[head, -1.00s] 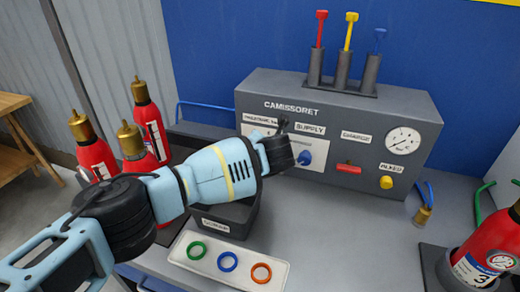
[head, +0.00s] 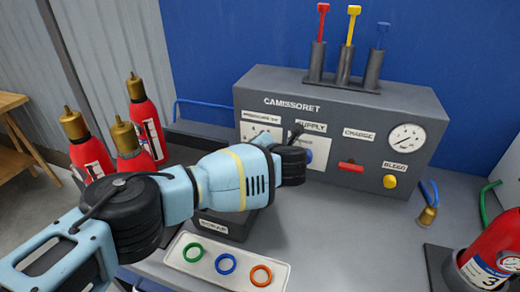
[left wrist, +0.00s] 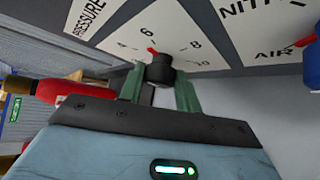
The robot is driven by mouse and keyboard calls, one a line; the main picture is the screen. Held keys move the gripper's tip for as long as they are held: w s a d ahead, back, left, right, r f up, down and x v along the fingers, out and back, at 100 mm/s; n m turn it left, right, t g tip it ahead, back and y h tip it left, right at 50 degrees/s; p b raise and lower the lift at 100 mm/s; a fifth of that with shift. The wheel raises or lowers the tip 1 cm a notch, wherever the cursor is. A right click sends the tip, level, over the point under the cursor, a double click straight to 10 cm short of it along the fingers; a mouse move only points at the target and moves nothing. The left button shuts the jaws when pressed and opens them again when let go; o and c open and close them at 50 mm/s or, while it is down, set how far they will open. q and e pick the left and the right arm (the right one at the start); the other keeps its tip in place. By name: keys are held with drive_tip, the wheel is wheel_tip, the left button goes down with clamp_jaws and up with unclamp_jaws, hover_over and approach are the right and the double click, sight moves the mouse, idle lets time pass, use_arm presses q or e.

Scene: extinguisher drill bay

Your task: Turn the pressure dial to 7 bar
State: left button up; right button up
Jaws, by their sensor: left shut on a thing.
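The pressure dial is a black knob (left wrist: 160,72) with a red pointer, on a white scale marked 4, 6, 8 and 10 in the left wrist view. The pointer tip sits close to the 6. My left gripper (left wrist: 159,88) is shut on the knob, with one green finger on each side of it. In the head view the white dial plate (head: 262,130) shows at the left of the grey panel (head: 350,112); my left wrist hides the knob and fingertips. My right gripper is not in view.
Right of the dial are a blue supply knob (head: 308,156), a red charge lever (head: 350,167), a yellow bleed knob (head: 390,182) and a round gauge (head: 406,138). A tray of coloured rings (head: 192,271) lies in front. Red extinguishers (head: 148,135) stand left.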

use_arm(q)
drive_tip(key=shift+d+f+m+t+y+b, duration=0.1)
drive_tip(key=shift+f+m+t+y+b, duration=0.15)
drive_tip(key=shift+m+t+y+b, duration=0.7)
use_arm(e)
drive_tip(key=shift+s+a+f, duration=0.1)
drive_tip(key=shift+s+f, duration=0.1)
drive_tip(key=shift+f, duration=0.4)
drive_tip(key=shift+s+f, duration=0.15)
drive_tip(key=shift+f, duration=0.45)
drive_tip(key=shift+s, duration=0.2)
use_arm(q)
drive_tip(key=o, duration=1)
drive_tip(key=shift+c, duration=0.2)
drive_tip(key=shift+s, duration=0.1)
drive_tip(key=v, duration=0.7)
drive_tip(key=shift+s+d+p, duration=0.2)
drive_tip(key=shift+s+p, duration=0.1)
drive_tip(key=shift+p, duration=0.1)
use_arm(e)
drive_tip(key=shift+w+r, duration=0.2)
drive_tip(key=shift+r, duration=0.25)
